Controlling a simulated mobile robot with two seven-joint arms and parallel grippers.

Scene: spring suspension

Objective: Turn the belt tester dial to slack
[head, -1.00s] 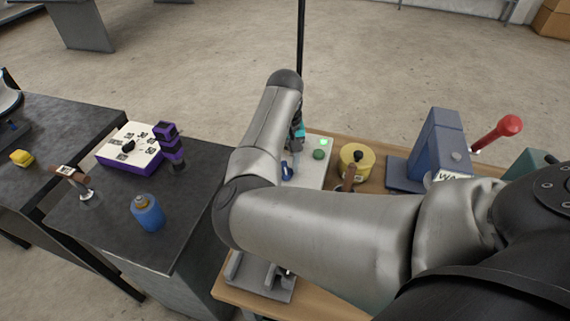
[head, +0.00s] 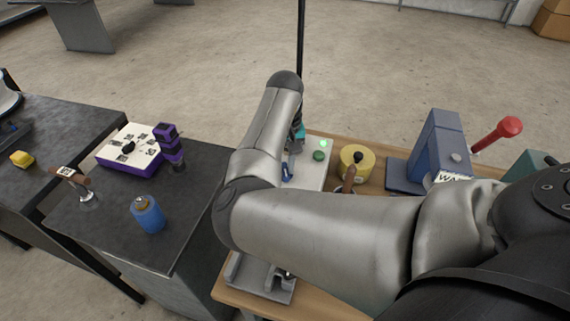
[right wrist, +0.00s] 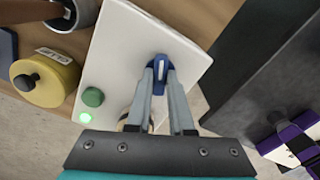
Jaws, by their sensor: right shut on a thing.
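The belt tester is a white panel (right wrist: 120,60) that also shows in the head view (head: 318,176), partly behind my right arm. Its blue dial (right wrist: 161,64) has a white line on it, and the dial shows small in the head view (head: 287,172). My right gripper (right wrist: 160,76) is shut on the dial, one finger on each side. In the head view the gripper (head: 290,160) is mostly hidden by my arm. No slack marking is readable. My left gripper is not in view.
On the panel are a green button (right wrist: 93,97) and a lit green lamp (right wrist: 86,118). A yellow round pot (head: 357,161) and a blue machine (head: 436,150) with a red-handled lever (head: 497,132) stand to the right. A dark bench (head: 120,215) at left holds a purple-and-white box (head: 130,150) and a blue canister (head: 148,214).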

